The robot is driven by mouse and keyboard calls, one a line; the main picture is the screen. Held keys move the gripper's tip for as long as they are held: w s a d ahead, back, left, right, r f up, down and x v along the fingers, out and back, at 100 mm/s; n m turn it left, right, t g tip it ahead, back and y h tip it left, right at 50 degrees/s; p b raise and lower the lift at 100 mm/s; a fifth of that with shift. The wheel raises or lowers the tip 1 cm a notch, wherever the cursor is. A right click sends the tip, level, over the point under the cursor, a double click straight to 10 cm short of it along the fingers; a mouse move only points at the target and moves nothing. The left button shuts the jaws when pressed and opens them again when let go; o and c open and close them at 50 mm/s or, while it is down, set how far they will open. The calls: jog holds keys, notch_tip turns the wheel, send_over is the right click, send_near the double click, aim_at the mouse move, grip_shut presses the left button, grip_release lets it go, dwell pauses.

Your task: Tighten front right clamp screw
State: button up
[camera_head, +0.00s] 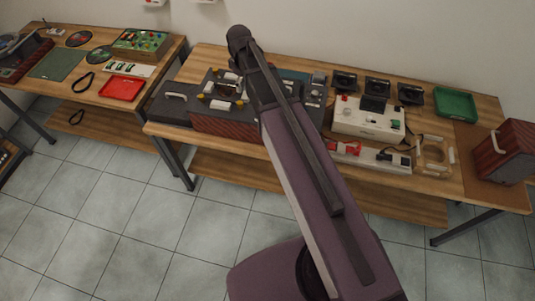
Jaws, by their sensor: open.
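A dark unit with a reddish wood-grained front (222,125) sits on the left part of the middle workbench. On its top is a dark fixture (213,88) with small pale and yellowish parts, among them a yellowish knob (238,103) near the front right. These parts look like clamps, but they are too small to tell which is the front right clamp screw or how tight it is. My purple and dark arm rises across the picture just right of the fixture and hides part of the unit. I cannot make out my gripper.
The middle workbench (183,73) also holds a white box (367,120) with knobs, black stands (411,94), a green tray (455,103) and a wood-grained case (506,152). A left bench carries a red tray (122,88). The tiled floor (130,225) in front is clear.

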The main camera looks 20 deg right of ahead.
jog(key=s+d+f+m+b, duration=0.2)
jog(key=s+f+m+b, duration=0.15)
jog(key=s, duration=0.35)
jog(key=s+d+f+m+b, duration=0.2)
jog(key=s+f+m+b, duration=0.1)
jog(key=s+m, duration=0.25)
jog(key=s+f+b, duration=0.2)
jog(key=f+b, duration=0.7)
jog(key=s+f+b, duration=0.2)
jog(key=f+b, duration=0.6)
jog(key=shift+f+m+b, duration=0.3)
jog(key=shift+f+b, duration=0.05)
jog(key=shift+f, duration=0.05)
dwell(0.4)
jog(key=shift+s+d, duration=0.1)
dwell(0.3)
notch_tip(320, 180, up, 6)
jog(key=p, duration=0.6)
jog(key=shift+s+r, duration=0.2)
jog(key=shift+s, duration=0.1)
jog(key=shift+f, duration=0.15)
